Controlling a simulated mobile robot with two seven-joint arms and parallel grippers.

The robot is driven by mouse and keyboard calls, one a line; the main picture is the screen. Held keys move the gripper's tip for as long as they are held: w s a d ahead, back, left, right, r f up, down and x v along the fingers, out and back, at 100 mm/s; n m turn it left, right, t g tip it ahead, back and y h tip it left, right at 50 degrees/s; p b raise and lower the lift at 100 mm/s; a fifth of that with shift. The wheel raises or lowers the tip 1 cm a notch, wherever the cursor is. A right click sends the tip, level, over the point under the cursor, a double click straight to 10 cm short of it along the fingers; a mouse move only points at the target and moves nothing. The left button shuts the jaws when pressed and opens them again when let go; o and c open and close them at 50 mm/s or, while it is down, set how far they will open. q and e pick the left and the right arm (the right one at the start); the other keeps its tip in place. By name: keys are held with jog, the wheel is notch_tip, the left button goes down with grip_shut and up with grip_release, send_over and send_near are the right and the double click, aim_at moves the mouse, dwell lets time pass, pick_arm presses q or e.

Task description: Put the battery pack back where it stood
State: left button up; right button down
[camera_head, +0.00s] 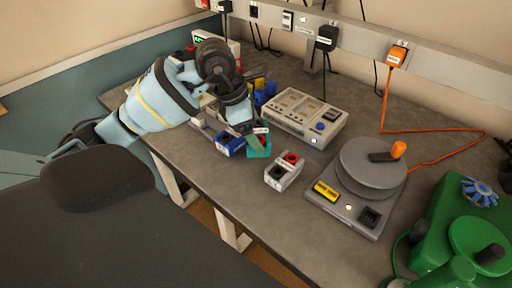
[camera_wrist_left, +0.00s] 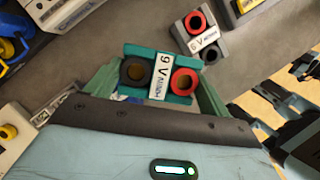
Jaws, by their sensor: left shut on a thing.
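A teal battery pack (camera_head: 260,148) with a black and a red round terminal is between the green fingers of my left gripper (camera_wrist_left: 158,88), which is shut on it. In the left wrist view the pack (camera_wrist_left: 159,74) shows its white label between the terminals. Whether its underside touches the bench cannot be told. A grey battery pack (camera_head: 284,171) with red and black terminals stands apart from it, to the right in the head view; it also shows at the top right of the left wrist view (camera_wrist_left: 202,34). A blue block (camera_head: 230,145) lies left of the teal pack. My right gripper is not in view.
A beige control panel (camera_head: 305,115) stands behind the packs. A grey turntable unit (camera_head: 372,168) is to the right, with a green machine (camera_head: 465,235) beyond it. An orange cable (camera_head: 430,130) crosses the bench (camera_head: 225,180). Bare bench lies in front of the grey pack.

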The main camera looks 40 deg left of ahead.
pick_arm(q)
jog(key=shift+f, duration=0.85)
notch_tip(320, 180, down, 4)
jog(key=shift+r, duration=0.25)
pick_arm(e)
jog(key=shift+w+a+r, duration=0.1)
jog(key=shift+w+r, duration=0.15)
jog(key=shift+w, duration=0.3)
